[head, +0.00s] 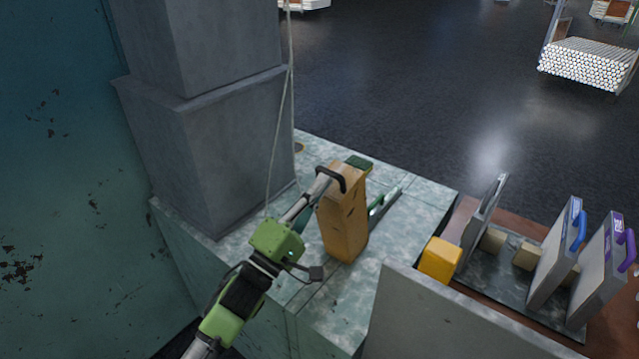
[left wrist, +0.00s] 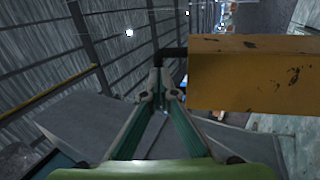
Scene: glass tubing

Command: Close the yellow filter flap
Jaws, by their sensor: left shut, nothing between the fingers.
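The yellow filter flap (head: 345,228) is a worn yellow-orange slab standing upright on the pale green platform. Its black handle (head: 341,178) is at the top left. A dark green piece shows at the flap's top. My left gripper (head: 319,183) is shut, with its fingertips close to the handle on the flap's left side. In the left wrist view, the shut fingers (left wrist: 170,80) point at the dark handle (left wrist: 172,53), with the flap (left wrist: 250,75) to the right. I cannot tell whether fingertips and handle touch. My right gripper is not in view.
A grey column (head: 225,150) with a hanging cable (head: 279,125) stands left of the flap. A green bracket (head: 384,203) lies behind it on the right. A small yellow block (head: 440,260), a grey wall (head: 430,320) and panels with blue and purple handles stand right.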

